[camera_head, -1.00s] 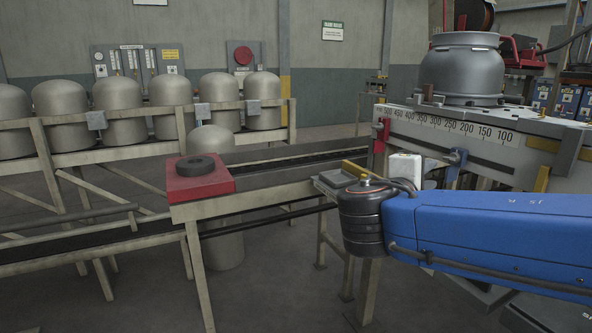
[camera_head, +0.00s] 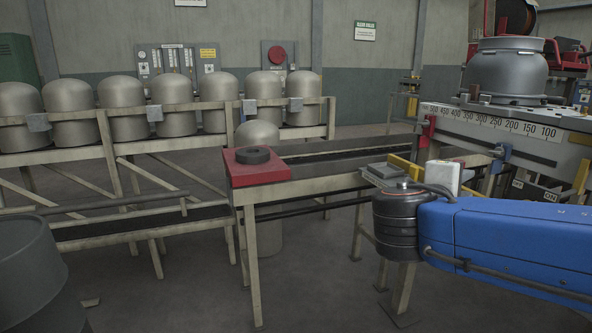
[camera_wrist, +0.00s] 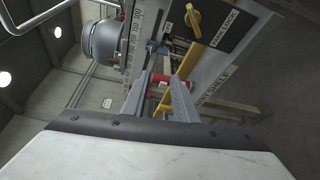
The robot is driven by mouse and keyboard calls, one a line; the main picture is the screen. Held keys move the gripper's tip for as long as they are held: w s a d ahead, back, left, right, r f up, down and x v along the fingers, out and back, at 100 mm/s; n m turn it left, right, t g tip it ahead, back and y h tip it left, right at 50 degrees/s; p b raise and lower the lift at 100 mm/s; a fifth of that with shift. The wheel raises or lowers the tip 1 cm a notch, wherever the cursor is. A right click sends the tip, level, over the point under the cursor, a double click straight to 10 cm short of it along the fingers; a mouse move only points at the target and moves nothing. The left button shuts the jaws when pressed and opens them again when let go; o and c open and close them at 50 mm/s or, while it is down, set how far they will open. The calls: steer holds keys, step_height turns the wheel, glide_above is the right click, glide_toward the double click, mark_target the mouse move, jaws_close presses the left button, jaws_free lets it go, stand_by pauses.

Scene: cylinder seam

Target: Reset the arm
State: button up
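My blue arm (camera_head: 510,240) reaches in from the right in the head view, with its black round joint (camera_head: 398,215) low in front of the machine bench. My gripper (camera_wrist: 160,84) shows in the wrist view as two grey fingers standing apart. Red and yellow parts show between and behind the fingers. No object is clearly held. The gripper's fingers are not clear in the head view.
The bench with a number scale (camera_head: 495,124) and a grey cylinder (camera_head: 507,75) stands right. A red plate with a black ring (camera_head: 254,155) sits on the conveyor end. Several domed shells (camera_head: 172,95) line the rack. A dark drum (camera_head: 35,275) stands near left.

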steer(key=s+d+f+m+g+y, duration=0.25)
steer(key=s+f, duration=0.25)
steer(key=f, duration=0.3)
steer(key=s+d+f+m+g+y, duration=0.1)
steer(key=s+d+f+g+y, duration=0.2)
steer(key=f, duration=0.5)
steer(key=s+a+f+m+y, duration=0.6)
steer(key=s+a+f+y, duration=0.1)
steer(key=a+f, duration=0.1)
steer(key=shift+s+a+f+g, duration=0.25)
steer(key=shift+a+f+g, duration=0.1)
steer(key=shift+a, duration=0.55)
